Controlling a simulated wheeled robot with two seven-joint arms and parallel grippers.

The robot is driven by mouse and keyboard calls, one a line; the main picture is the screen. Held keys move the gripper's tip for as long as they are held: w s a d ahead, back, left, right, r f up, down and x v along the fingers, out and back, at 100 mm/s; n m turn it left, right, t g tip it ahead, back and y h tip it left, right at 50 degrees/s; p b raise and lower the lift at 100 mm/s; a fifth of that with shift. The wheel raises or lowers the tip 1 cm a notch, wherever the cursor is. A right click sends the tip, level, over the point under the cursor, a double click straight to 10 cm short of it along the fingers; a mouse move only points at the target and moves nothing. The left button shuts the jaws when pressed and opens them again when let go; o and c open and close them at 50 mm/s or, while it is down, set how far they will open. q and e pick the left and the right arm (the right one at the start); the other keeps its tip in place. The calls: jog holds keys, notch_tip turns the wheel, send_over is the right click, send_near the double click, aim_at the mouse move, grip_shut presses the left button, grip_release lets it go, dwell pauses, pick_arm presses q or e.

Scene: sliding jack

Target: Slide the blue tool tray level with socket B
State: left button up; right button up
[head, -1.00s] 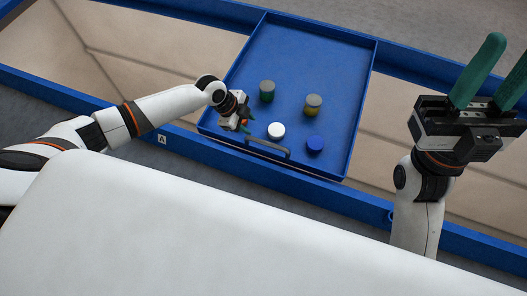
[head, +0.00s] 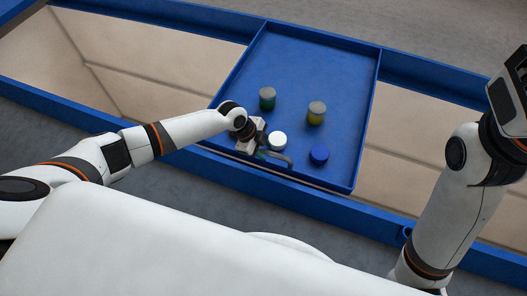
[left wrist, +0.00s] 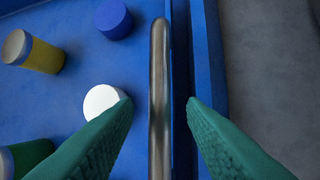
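The blue tool tray (head: 335,75) spans the blue-framed bench and carries several round items. Its grey bar handle (head: 283,160) is on the near side; it also shows in the left wrist view (left wrist: 160,75). My left gripper (head: 264,150) is at the handle. In the left wrist view its green fingers (left wrist: 158,102) are open, one on each side of the bar, with gaps visible. My right gripper (head: 510,95) is cut off by the right edge, and its fingers are out of view. I see no socket B label in these frames.
On the tray stand a green grey-topped cylinder (head: 267,98), a yellow one (head: 316,113), a white puck (head: 277,141) and a blue puck (head: 319,154). The beige bench bed lies bare left and right of the tray. The blue front rail (head: 370,213) runs along the near side.

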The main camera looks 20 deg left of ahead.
pick_arm(q)
jog(key=shift+d+f, duration=0.1)
jog(key=shift+c, duration=0.2)
grip_shut()
